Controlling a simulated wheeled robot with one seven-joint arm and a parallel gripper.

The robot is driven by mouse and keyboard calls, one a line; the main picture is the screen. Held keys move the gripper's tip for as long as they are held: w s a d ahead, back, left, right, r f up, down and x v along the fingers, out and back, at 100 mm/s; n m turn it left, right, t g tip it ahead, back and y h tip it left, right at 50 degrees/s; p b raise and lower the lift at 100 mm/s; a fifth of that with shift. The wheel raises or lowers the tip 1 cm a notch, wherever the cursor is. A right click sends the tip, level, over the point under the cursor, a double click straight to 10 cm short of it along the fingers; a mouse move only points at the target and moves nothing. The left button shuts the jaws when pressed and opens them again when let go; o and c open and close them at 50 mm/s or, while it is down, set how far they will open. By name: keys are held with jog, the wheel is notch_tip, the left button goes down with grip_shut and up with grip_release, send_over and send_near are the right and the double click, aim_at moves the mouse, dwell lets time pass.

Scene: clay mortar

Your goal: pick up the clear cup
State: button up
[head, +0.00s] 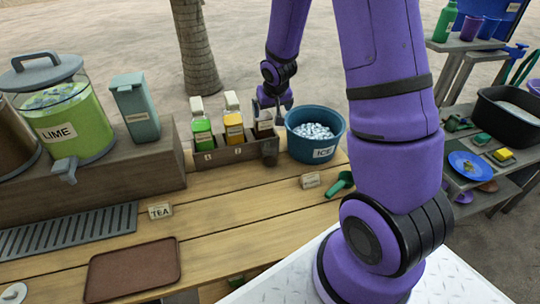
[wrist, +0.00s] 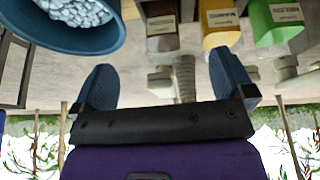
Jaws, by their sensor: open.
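My gripper (head: 272,100) is at the back of the wooden counter, beside the blue ice tub. In the wrist view my gripper (wrist: 165,82) has its two dark blue fingers wide apart with nothing gripped between them. I cannot pick out a clear cup for certain in either view.
The bottle rack (head: 228,153) holds a green bottle (head: 202,138) and a yellow bottle (head: 234,130). The blue ice tub (head: 328,144) stands close on its right. A green scoop (head: 340,184) and brown tray (head: 132,270) lie nearer. A lime dispenser (head: 70,118) stands left.

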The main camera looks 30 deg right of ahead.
send_near(269, 145)
jog(key=shift+y, duration=0.3)
jog(key=shift+s+f+x, duration=0.1)
jog(key=shift+s+x, duration=0.05)
jog(key=shift+x, duration=1.1)
jog(key=shift+s+f+x, duration=0.1)
jog(key=shift+s+x, duration=0.05)
jog(key=shift+x, duration=1.15)
jog(key=shift+s+x, duration=0.2)
jog(key=shift+x, duration=1.05)
jog(key=shift+a, duration=0.2)
jog(key=c, duration=1.1)
jog(key=shift+o, duration=0.2)
jog(key=shift+r, duration=0.1)
